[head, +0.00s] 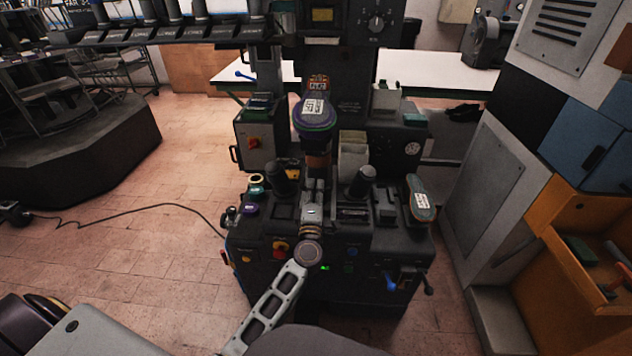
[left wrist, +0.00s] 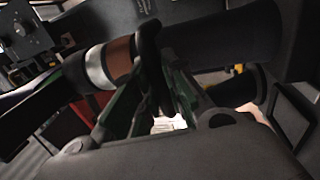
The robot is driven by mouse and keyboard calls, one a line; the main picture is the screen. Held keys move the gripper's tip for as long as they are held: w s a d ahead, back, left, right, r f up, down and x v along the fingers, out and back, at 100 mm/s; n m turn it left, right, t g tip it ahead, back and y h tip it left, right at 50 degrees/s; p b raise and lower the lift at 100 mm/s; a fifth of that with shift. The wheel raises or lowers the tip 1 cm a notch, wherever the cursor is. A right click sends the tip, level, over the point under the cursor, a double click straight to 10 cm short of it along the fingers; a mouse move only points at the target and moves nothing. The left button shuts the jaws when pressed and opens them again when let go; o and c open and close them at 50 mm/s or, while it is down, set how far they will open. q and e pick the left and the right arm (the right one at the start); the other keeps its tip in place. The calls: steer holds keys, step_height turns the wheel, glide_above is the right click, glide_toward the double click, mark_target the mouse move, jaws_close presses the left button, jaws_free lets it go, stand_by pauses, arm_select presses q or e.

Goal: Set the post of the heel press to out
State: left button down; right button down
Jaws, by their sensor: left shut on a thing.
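The heel press (head: 385,225) stands dark and boxy in the middle of the head view. Its post (head: 319,160) shows as a short brown-banded piece below a shoe form (head: 313,118) with a white label. My left gripper (head: 316,184) reaches up to the post from the front. In the left wrist view the post (left wrist: 215,42) is a thick dark cylinder with copper and pale bands, lying across the picture. The left gripper's fingers (left wrist: 152,78) are shut on it beside the copper band. The far side of the grip is hidden. My right gripper is not in view.
Two dark rounded knobs (head: 286,180) (head: 361,182) flank the post closely. A sole-shaped piece (head: 421,200) stands at the press's right edge. A blue lever (head: 390,282) sticks out low at the right front. The tiled floor (head: 150,220) at left is open apart from a cable.

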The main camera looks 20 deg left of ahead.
arm_select(q)
steer(key=shift+v, duration=0.85)
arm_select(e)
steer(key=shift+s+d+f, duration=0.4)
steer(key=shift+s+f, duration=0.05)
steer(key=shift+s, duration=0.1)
arm_select(q)
steer(key=shift+s+d+f, duration=0.1)
steer(key=shift+f, duration=0.05)
